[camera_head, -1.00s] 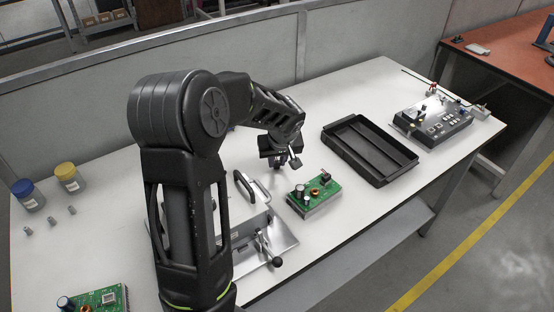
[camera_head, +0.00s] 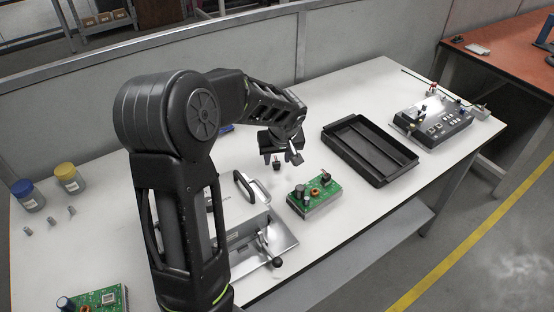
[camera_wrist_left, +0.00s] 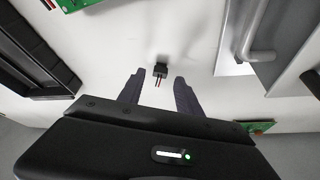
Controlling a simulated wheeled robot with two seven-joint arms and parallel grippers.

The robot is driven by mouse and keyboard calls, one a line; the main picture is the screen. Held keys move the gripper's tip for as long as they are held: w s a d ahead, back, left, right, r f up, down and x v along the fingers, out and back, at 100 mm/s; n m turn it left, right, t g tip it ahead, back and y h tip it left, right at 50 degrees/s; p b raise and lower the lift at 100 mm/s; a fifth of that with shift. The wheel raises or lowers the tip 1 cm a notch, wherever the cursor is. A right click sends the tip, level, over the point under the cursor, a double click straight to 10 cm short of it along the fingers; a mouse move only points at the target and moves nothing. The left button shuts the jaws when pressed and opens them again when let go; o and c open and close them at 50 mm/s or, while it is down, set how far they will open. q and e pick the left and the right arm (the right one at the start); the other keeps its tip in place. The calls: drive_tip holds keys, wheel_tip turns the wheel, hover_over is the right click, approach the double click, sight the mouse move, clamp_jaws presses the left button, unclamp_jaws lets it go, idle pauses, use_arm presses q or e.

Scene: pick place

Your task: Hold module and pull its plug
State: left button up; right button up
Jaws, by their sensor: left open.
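The green circuit module (camera_head: 316,193) with a coil and capacitors sits on the white table, right of centre in the head view. Part of a green board (camera_wrist_left: 75,4) shows at the top edge of the left wrist view. My left gripper (camera_head: 283,157) is open above the table, behind and left of the module. In the head view a small dark piece (camera_head: 277,162) shows just below the fingers. Whether it touches the table is unclear. My right gripper is not visible.
A black tray (camera_head: 343,165) stands right of the module. A metal fixture with a black handle (camera_head: 245,187) is left of it. A control box (camera_head: 436,137) stands at the far right. Jars (camera_head: 66,178) and another green board (camera_head: 98,301) are at the left.

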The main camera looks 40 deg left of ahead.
use_arm(q)
drive_tip(key=v, duration=1)
idle(0.5)
